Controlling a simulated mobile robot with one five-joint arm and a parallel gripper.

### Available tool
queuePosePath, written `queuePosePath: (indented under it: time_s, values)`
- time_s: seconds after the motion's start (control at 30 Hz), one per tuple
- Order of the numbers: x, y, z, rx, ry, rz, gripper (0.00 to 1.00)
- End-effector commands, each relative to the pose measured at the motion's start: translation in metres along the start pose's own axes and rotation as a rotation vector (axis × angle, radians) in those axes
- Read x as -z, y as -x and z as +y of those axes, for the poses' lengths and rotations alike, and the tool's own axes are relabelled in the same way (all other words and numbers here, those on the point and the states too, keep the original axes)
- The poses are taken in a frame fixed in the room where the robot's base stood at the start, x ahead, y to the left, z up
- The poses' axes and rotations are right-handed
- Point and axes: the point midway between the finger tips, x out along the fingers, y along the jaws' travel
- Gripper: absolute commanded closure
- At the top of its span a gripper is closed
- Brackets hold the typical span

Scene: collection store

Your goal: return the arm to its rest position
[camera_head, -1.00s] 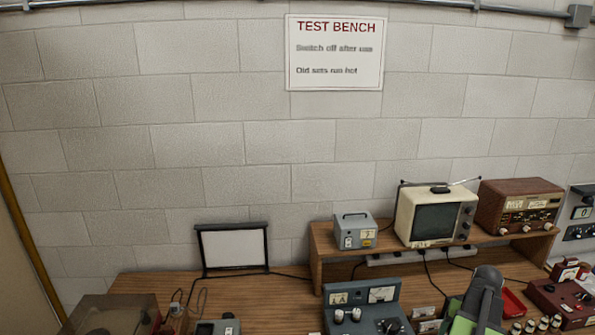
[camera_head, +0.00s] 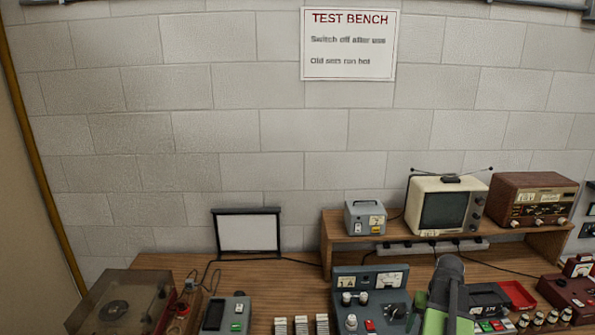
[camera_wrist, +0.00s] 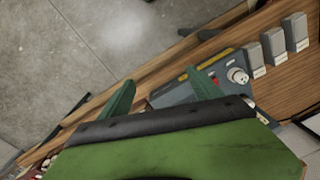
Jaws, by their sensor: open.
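My gripper (camera_wrist: 162,92) shows in the wrist view with its two green fingers spread apart and nothing between them. It points down over the front part of the wooden bench. A blue-grey instrument with knobs (camera_wrist: 190,92) lies beyond and partly behind the fingers. In the head view my arm, green and dark grey (camera_head: 447,295), rises at the bottom right of centre. It stands in front of the bench, just right of the blue-grey instrument (camera_head: 370,280). The fingertips cannot be made out in the head view.
The wooden bench (camera_head: 290,272) carries a record player (camera_head: 118,308), a grey handheld meter (camera_head: 226,314), several grey blocks (camera_wrist: 273,45) and a red tray (camera_head: 518,294). A raised shelf (camera_head: 340,251) holds a small television (camera_head: 444,208) and a radio (camera_head: 535,203). Bare floor (camera_wrist: 60,55) lies beside the bench.

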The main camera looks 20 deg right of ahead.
Motion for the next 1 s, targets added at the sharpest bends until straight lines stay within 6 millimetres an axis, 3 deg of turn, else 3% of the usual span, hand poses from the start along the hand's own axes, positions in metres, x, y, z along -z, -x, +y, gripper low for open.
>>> queuePosePath:
  time_s: [0.03, 0.17, 0.27, 0.4, 0.5, 0.6, 0.7, 0.77, 0.8, 1.0]
  values:
    - [0.002, -0.014, -0.023, 0.0, 0.04, -0.003, 0.26]
    - [0.0, -0.04, -0.091, -0.003, 0.16, -0.012, 0.26]
    - [-0.012, -0.069, -0.164, -0.008, 0.287, -0.021, 0.26]
    - [-0.053, -0.111, -0.273, -0.019, 0.482, -0.033, 0.26]
    - [-0.094, -0.137, -0.338, -0.03, 0.603, -0.039, 0.26]
    - [-0.133, -0.155, -0.383, -0.041, 0.689, -0.041, 0.26]
    - [-0.162, -0.164, -0.406, -0.051, 0.733, -0.039, 0.26]
    - [-0.173, -0.162, -0.405, -0.061, 0.717, -0.034, 0.26]
    - [-0.172, -0.159, -0.397, -0.069, 0.686, -0.029, 0.26]
    - [-0.167, -0.159, -0.398, -0.071, 0.652, -0.026, 0.26]
